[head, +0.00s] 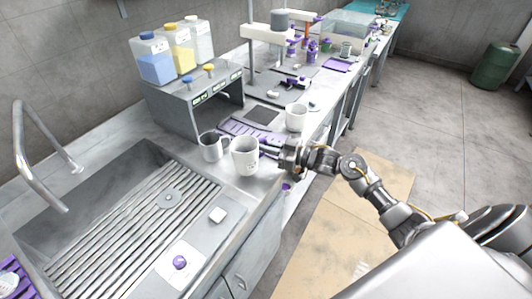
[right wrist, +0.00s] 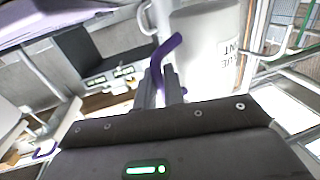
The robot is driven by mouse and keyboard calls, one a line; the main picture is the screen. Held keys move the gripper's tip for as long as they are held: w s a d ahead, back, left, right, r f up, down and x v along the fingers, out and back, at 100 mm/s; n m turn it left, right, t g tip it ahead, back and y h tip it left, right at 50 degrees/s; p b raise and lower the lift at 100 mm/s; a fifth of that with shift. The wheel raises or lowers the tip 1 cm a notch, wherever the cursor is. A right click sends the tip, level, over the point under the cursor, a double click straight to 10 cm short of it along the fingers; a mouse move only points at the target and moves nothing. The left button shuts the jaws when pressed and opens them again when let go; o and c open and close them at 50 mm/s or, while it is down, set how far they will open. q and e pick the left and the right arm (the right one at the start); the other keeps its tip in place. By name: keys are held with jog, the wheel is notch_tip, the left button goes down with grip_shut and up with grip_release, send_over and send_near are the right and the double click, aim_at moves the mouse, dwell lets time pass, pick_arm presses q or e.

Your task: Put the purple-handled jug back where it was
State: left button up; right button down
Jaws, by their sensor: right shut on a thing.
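A white jug (head: 245,157) with printed lettering is at the counter's right part, just behind the sink's drainboard. Its purple handle (right wrist: 164,58) shows clearly in the right wrist view, beside the white jug body (right wrist: 208,45). My right gripper (head: 276,149) reaches in from the right and is shut on this handle. Its fingers (right wrist: 161,88) close around the handle's lower part in the right wrist view. The jug looks about upright; I cannot tell whether its base touches the counter. My left gripper is not in view.
A grey jug (head: 210,147) stands close left of the held jug. A white mug (head: 296,117) stands behind it, near a purple rack (head: 240,128). A grey shelf box (head: 195,100) carries several containers. The sink (head: 95,185) lies at left.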

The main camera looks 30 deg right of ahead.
jog(key=shift+f, duration=1.55)
jog(key=c, duration=1.5)
grip_release()
jog(key=shift+f, duration=0.15)
jog(key=shift+r, duration=0.2)
jog(key=b+v, duration=0.2)
jog(key=v, duration=1)
jog(key=shift+b, duration=0.3)
jog(key=shift+f, duration=0.1)
